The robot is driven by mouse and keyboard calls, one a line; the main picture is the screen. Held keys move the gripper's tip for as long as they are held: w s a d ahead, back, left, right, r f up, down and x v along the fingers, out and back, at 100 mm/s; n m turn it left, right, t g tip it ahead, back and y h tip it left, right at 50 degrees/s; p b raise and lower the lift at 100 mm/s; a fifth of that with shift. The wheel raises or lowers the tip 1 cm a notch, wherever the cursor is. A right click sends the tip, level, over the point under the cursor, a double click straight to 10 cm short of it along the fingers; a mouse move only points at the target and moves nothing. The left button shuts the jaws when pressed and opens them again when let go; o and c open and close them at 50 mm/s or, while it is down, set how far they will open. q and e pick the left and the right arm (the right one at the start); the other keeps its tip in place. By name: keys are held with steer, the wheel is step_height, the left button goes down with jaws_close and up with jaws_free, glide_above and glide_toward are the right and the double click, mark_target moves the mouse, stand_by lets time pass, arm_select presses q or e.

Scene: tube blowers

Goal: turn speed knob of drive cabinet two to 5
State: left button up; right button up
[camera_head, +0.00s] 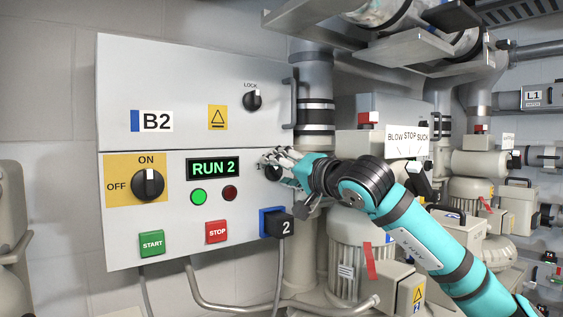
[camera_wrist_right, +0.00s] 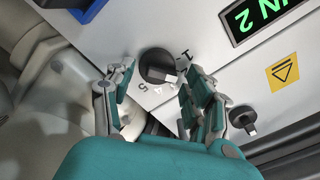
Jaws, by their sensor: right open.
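The drive cabinet (camera_head: 120,90) is a pale box labelled B2, with a green display (camera_head: 213,168) reading RUN 2. The dark round speed knob (camera_head: 272,173) is at the right of its lower panel, partly covered by my right gripper (camera_head: 281,164). In the right wrist view the knob (camera_wrist_right: 156,64) shows with a scale around it; 1 and 5 are legible. Its pale pointer mark lies on the scale between the 5 and the 1. My right gripper (camera_wrist_right: 157,82) is open, with one finger on each side of the knob; I cannot tell whether they touch it.
An ON/OFF switch (camera_head: 148,184), green START (camera_head: 151,243) and red STOP (camera_head: 216,231) buttons and a LOCK knob (camera_head: 252,100) share the cabinet front. Pipes and blower machines crowd the right side.

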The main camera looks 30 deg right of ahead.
steer(key=shift+w, duration=0.1)
steer(key=shift+d, duration=0.15)
steer(key=c, duration=0.8)
arm_select(q)
steer(key=shift+w, duration=0.1)
arm_select(e)
steer(key=shift+r, duration=0.1)
steer(key=shift+c, duration=0.8)
arm_select(q)
steer(key=shift+f, duration=0.15)
arm_select(e)
steer(key=shift+r, duration=0.15)
